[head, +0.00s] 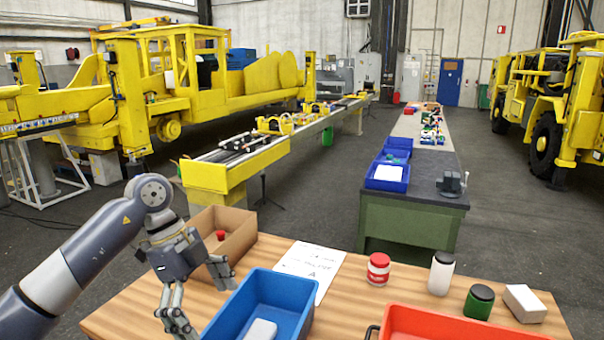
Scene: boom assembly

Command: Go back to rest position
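My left arm comes in from the left, and its gripper (204,298) hangs over the left part of the wooden table (345,312). Its fingers are spread apart, with nothing between them. It is in front of the open cardboard box (238,232) and left of the blue bin (290,288). I cannot tell whether it touches the table. My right arm and gripper are out of view.
The cardboard box holds a red-topped item (220,235); the blue bin holds a white item (261,329). A paper sheet (311,262), red jar (378,269), white bottle (441,273), green jar (479,302), white box (524,304) and red bin (450,322) are right.

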